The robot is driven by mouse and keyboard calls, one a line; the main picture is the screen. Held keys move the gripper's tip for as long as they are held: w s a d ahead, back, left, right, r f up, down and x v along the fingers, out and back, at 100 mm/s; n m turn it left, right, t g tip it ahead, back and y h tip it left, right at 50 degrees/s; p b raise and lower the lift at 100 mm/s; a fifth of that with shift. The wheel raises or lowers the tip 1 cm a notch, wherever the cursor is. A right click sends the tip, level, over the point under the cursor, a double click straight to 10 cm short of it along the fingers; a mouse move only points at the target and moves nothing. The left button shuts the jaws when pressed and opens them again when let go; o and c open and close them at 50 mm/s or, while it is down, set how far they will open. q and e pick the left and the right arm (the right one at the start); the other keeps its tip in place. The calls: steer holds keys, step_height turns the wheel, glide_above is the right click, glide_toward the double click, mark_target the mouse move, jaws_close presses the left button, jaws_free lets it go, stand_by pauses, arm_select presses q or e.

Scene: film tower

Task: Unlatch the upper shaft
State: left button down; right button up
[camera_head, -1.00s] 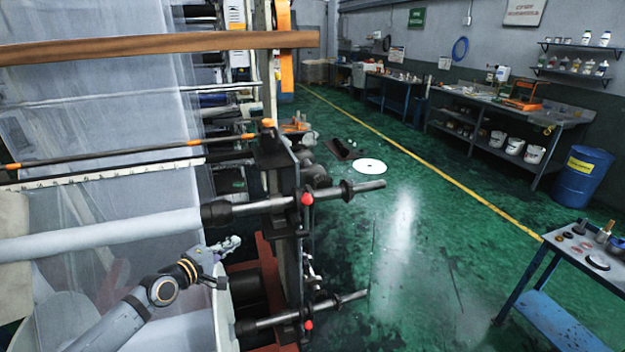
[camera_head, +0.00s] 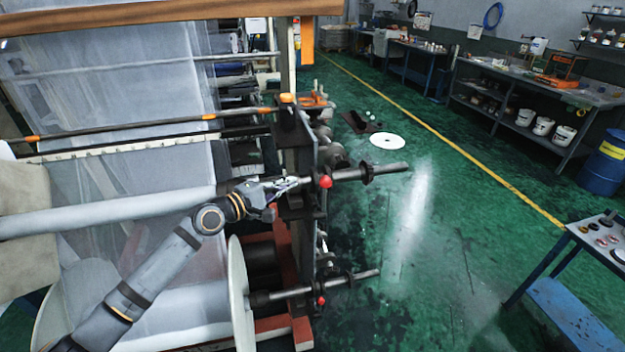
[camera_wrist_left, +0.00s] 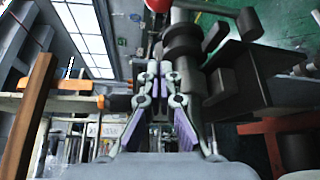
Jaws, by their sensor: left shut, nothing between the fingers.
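The upper shaft (camera_head: 386,169) sticks out to the right from the dark machine frame, with a film roll (camera_head: 110,214) on its left side. Its latch has a red knob (camera_head: 325,181) beside the frame. My left gripper (camera_head: 296,184) is just left of the red knob, at about its height, shut and empty. In the left wrist view the fingers (camera_wrist_left: 155,68) point toward the red knob (camera_wrist_left: 158,5), which is cut by the top edge. I cannot tell if the fingertips touch the latch. My right gripper is not in view.
A lower shaft (camera_head: 350,279) with its own red knob (camera_head: 321,301) sits below. A wooden bar (camera_head: 180,12) crosses above. A blue table (camera_head: 560,262) stands at the right. The green floor (camera_head: 430,260) between is clear.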

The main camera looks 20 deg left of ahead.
arm_select(q)
steer(key=w+d+p, duration=0.4)
steer(key=d, duration=0.1)
steer(key=shift+w+d+r, duration=0.1)
steer(key=shift+w+d, duration=0.1)
steer(key=shift+d, duration=0.1)
arm_select(e)
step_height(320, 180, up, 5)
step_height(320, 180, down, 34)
steer(key=b, duration=3.3)
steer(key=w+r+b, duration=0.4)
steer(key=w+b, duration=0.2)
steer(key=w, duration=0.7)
arm_select(q)
steer(key=s+d+f+m+t+h+b, duration=0.1)
steer(key=s+d+f+m+h+b, duration=0.1)
steer(key=m, duration=0.6)
steer(key=s+d+f+m+t+h+b, duration=0.1)
steer(key=s+d+f+m+h+b, duration=0.1)
steer(key=s+d+f+m+h, duration=0.3)
steer(key=shift+s+d+f+m+h, duration=0.25)
steer(key=shift+s+f+m+h, duration=0.4)
steer(key=shift+s+m, duration=1.5)
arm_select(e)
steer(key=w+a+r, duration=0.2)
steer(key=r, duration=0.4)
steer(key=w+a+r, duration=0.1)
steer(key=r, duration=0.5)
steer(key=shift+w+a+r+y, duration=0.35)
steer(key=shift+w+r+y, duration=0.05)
